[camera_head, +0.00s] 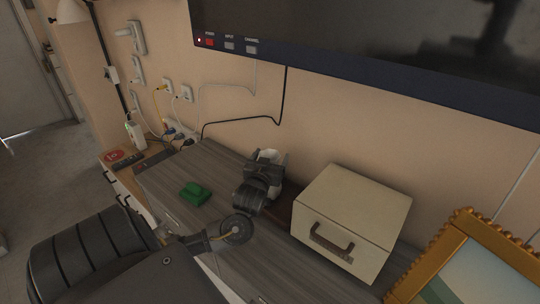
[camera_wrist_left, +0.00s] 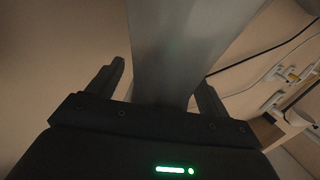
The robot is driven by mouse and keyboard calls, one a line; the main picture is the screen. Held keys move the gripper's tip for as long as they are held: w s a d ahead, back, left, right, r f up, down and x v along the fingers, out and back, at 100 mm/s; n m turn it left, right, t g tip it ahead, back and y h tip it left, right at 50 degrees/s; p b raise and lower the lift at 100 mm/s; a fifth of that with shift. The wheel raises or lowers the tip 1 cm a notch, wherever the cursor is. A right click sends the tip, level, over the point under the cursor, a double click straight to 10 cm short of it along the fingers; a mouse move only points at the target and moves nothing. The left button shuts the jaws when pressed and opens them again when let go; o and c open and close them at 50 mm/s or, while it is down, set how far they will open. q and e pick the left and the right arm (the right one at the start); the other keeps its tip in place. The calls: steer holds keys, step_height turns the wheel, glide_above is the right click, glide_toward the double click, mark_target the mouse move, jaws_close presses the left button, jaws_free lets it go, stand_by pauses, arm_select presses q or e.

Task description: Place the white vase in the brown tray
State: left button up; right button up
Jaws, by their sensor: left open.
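The white vase (camera_head: 277,158) is mostly hidden behind my left gripper (camera_head: 264,163) in the head view. In the left wrist view a large pale grey surface, apparently the vase (camera_wrist_left: 185,45), stands between the two fingers of my open left gripper (camera_wrist_left: 160,85), very close to the camera. A dark brown surface, apparently the brown tray (camera_head: 286,207), shows between my left gripper and the beige box. I cannot tell whether the vase rests on it. My right gripper is not in view.
A beige box (camera_head: 352,218) with a brown handle stands right of the gripper. A green folded item (camera_head: 195,193) lies on the grey wood top (camera_head: 170,188). A gold frame (camera_head: 450,255) is at the lower right. A screen (camera_head: 380,50) and cables are on the wall behind.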

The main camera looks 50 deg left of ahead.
arm_select(q)
steer(key=shift+s+r, duration=0.1)
steer(key=shift+r, duration=0.05)
steer(key=v, duration=1.2)
